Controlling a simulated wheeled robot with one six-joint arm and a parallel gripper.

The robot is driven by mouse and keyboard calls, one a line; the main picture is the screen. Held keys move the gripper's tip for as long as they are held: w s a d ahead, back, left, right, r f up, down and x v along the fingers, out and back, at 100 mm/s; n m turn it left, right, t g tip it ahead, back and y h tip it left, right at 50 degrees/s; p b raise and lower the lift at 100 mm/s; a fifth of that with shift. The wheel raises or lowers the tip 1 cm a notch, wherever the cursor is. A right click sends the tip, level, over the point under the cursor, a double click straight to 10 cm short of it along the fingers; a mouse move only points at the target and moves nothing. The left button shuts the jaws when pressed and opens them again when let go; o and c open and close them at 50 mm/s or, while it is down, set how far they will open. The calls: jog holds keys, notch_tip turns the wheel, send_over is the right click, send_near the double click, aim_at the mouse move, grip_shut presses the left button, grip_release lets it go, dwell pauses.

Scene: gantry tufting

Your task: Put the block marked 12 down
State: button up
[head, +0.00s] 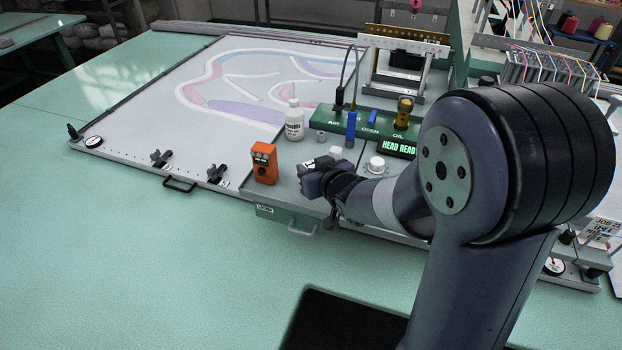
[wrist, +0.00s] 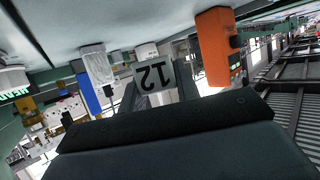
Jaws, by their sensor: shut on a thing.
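The block marked 12 (wrist: 154,76) is pale with dark digits, which appear upside down in the wrist view. It sits between the two dark fingers of my gripper (wrist: 157,90), which is shut on it. In the head view my gripper (head: 314,182) is over the grey worktop with the drawer, just right of the orange device. My wrist hides most of the block there, and I cannot tell whether its underside touches the worktop.
A white bottle (head: 294,122), a blue-handled tool (head: 350,128) and a white knob (head: 376,164) stand nearby. The green control panel (head: 325,117) is behind. Open green tabletop (head: 130,240) lies left.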

jog(key=shift+f, duration=1.9)
jog(key=shift+f+b, duration=0.2)
jog(key=shift+b, duration=0.1)
jog(key=o, duration=1)
jog(key=shift+r, duration=0.15)
jog(key=shift+s+r+p, duration=0.1)
jog(key=shift+r+p, duration=0.05)
jog(key=shift+p, duration=0.2)
jog(key=v, duration=1.2)
jog(key=shift+d, duration=0.1)
